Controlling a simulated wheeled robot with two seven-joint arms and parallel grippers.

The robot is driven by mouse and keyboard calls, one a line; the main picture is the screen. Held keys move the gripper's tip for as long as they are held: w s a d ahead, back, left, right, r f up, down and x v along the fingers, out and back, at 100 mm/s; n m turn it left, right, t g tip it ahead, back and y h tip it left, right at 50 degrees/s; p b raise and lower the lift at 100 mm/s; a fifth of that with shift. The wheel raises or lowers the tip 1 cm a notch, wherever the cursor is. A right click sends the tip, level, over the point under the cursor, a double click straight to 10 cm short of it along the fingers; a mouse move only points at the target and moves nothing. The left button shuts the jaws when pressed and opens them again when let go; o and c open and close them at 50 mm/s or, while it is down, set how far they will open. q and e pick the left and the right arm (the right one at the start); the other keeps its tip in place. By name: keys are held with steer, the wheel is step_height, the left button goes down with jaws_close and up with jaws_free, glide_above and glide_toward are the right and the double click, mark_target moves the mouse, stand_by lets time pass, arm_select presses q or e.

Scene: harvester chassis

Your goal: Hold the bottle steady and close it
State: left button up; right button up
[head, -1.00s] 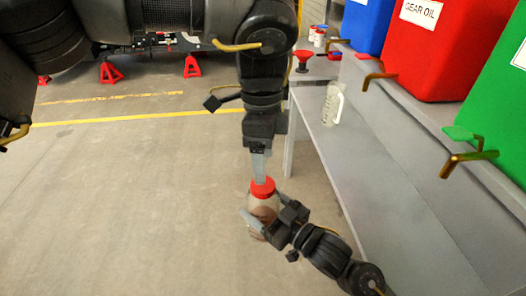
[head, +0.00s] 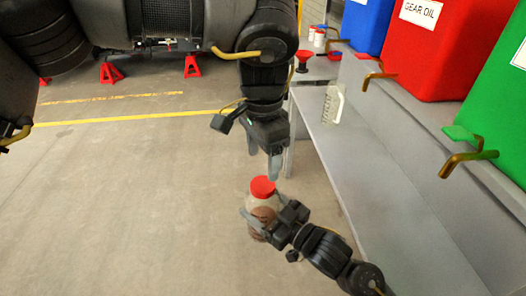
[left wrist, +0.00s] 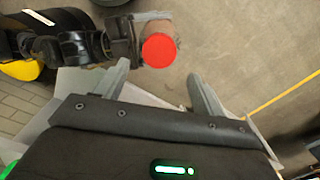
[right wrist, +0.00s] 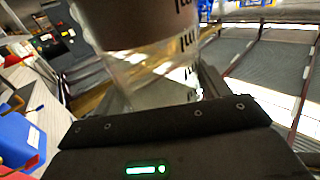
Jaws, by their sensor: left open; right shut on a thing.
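The bottle (head: 264,207) is a clear jar with brownish contents, held upright over the floor in the head view. A red lid (head: 262,187) sits on its top; whether it is fully tightened cannot be told. My right gripper (head: 258,216) is shut on the bottle's body from the lower right. The bottle fills the middle of the right wrist view (right wrist: 160,65), with dark print on it. My left gripper (head: 262,167) is open and empty just above the lid, fingers pointing down. In the left wrist view the round red lid (left wrist: 159,50) lies beyond the fingertips.
A grey bench (head: 350,165) runs along the right, with a clear measuring jug (head: 333,104) and a red funnel (head: 300,62) on it. Blue, red (head: 440,45) and green containers with brass taps stand above.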

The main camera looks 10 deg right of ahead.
mark_target(263, 184)
arm_select(q)
step_height(263, 184, down, 7)
steer(key=shift+f, duration=0.15)
stand_by(0.4)
steer(key=c, duration=1)
steer(key=m, duration=0.6)
steer(key=shift+m, duration=0.3)
steer(key=m, duration=0.7)
steer(key=shift+w, duration=0.1)
steer(key=m, duration=1.2)
steer(key=o, duration=1.1)
steer(key=shift+o, duration=0.2)
